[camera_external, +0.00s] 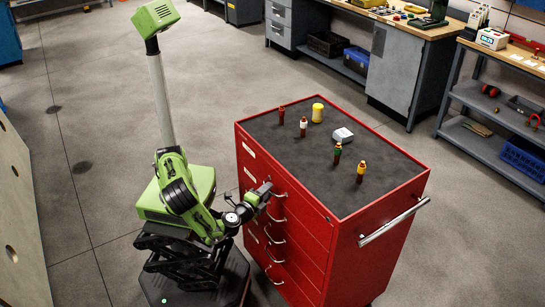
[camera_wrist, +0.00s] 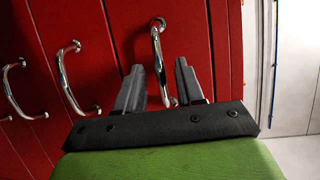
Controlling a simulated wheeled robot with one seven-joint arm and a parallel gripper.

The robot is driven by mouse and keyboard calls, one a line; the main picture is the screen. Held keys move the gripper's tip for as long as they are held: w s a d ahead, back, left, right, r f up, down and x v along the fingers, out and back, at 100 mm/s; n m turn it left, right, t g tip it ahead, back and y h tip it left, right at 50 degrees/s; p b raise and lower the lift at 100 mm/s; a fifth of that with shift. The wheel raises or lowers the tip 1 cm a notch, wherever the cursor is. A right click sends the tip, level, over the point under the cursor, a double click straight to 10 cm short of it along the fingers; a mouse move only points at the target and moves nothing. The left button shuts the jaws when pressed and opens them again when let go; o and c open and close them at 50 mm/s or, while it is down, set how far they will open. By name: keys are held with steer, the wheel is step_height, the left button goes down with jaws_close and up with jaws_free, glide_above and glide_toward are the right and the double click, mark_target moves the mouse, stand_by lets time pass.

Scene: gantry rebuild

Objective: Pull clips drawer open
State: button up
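A red drawer cabinet (camera_external: 318,254) stands in front of me, with a column of drawers and chrome handles on the side facing me. The drawers look shut. Their small pale labels are too small to read, so I cannot tell which is the clips drawer. My gripper (camera_external: 266,190) is at an upper drawer front in the external view. In the wrist view my gripper (camera_wrist: 159,65) is open, its two dark fingers apart on either side of a chrome handle (camera_wrist: 156,44). I see gaps between the handle and the fingers.
Other handles (camera_wrist: 66,78) lie left of my fingers. Workbenches stand behind; the floor at left is mostly clear.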

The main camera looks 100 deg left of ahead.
steer(key=shift+x, duration=1.05)
jaws_close()
steer(key=shift+s+d, duration=0.1)
